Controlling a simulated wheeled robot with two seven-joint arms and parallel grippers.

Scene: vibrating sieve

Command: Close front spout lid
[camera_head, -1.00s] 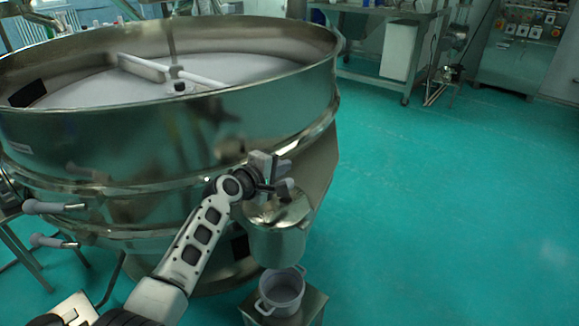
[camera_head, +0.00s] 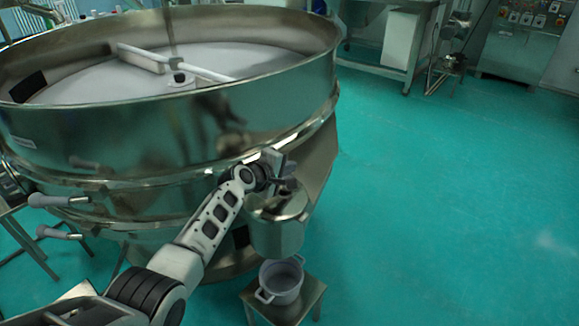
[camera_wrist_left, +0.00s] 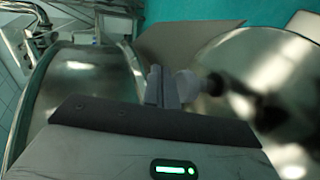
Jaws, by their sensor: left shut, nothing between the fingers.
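The front spout (camera_head: 280,237) is a shiny metal outlet low on the front of the round sieve (camera_head: 170,130). Its lid (camera_head: 287,208) shows at the spout's top, just under my left gripper, which partly hides it. I cannot tell how far open the lid stands. My left gripper (camera_head: 284,172) is shut and empty, above the spout and close to the sieve wall. In the left wrist view its fingers (camera_wrist_left: 163,86) are together, beside a pale rounded knob (camera_wrist_left: 188,84); I cannot tell if they touch. My right gripper is not in view.
A pot with two handles (camera_head: 280,282) stands on a small metal stand (camera_head: 304,298) below the spout. Clamp handles (camera_head: 58,201) stick out from the sieve at left. The green floor (camera_head: 440,210) at right is clear. A metal table (camera_head: 385,70) stands behind.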

